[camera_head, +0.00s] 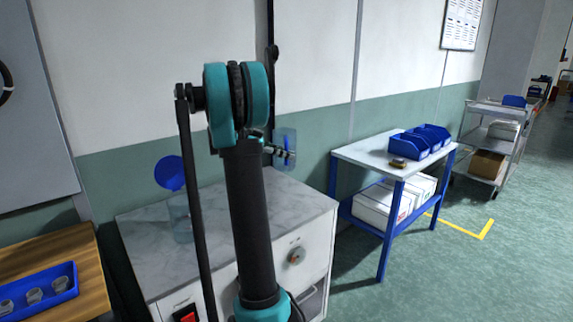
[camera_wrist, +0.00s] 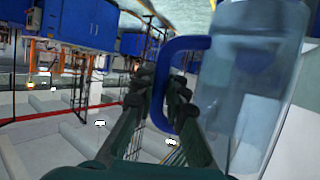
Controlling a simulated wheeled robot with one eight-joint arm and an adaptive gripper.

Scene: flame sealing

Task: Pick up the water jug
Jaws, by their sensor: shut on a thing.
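The water jug (camera_wrist: 245,90) is clear with a blue handle (camera_wrist: 188,45) and fills the right of the wrist view. My gripper (camera_wrist: 166,85) is shut on the jug's handle, with its dark fingers around the blue bar. In the head view, the jug (camera_head: 288,139) is a small clear shape beyond my arm, against the wall and above the back right of the counter. My gripper (camera_head: 279,153) is beside it, partly hidden by my arm. The jug's base and its contents are not clear.
A marble-topped white cabinet (camera_head: 300,205) stands below, with a clear vessel (camera_head: 181,218) and a blue disc (camera_head: 170,173) at its left. A blue-framed table (camera_head: 350,154) with blue bins (camera_head: 420,142) stands right. A wooden bench (camera_head: 75,250) with a blue tray is left. Floor at right is open.

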